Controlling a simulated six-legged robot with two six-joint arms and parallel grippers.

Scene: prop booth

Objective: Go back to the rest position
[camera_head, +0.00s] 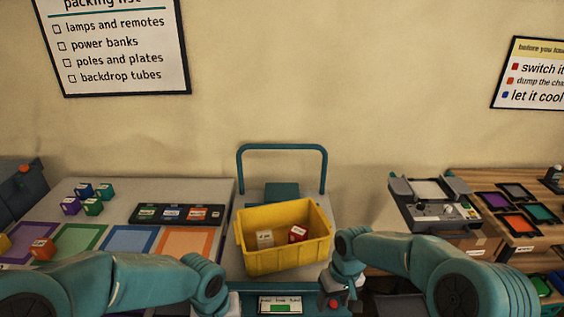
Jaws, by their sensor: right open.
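My right arm comes in from the right, and my right gripper (335,303) points down at the bottom edge, just right of the yellow crate. It is open, with its fingertips largely cut off by the frame, and I see nothing held in it. My left arm comes in from the left and bends down near the crate's lower left. My left gripper is out of view below the frame. The yellow crate (283,262) sits on a grey cart with a teal handle (282,148). Inside it lie a red block (298,233) and a pale block (264,239).
The left table has several small cubes (92,207), coloured mats (130,239), a dark tray (176,214) and an orange cube (42,248). On the right stand a grey device (437,207) and a wooden table with coloured pads (514,224). A wall is behind.

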